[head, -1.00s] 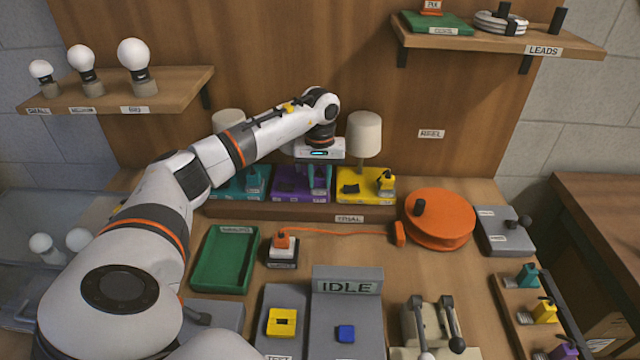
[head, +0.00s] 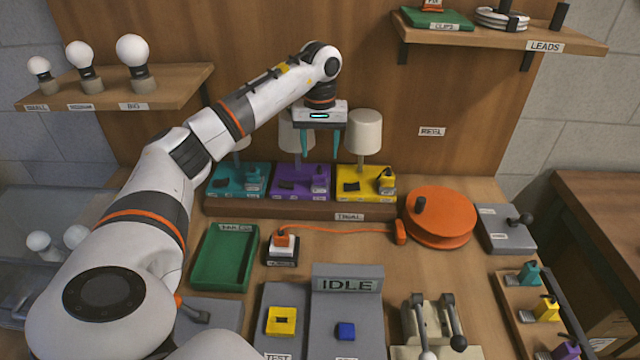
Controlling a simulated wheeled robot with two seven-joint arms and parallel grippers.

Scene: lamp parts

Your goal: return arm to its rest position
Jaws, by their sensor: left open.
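My left gripper (head: 320,154) is open, with its two teal fingers pointing down and apart. It hangs above the purple lamp base (head: 290,184) and in front of that lamp's shade, which it partly hides. Nothing shows between the fingers. The purple lamp stands in the middle of the trial stand (head: 350,215). The teal lamp base (head: 228,181) is to its left, with its shade mostly hidden behind my left arm. The yellow lamp base (head: 353,188) with a cream shade (head: 362,131) is to its right. My right gripper is not in view.
A bulb shelf (head: 180,84) is at upper left and a leads shelf (head: 470,40) at upper right. An orange reel (head: 445,222), a green tray (head: 223,258), an IDLE sign block (head: 347,310) and a lever unit (head: 432,325) stand on the bench.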

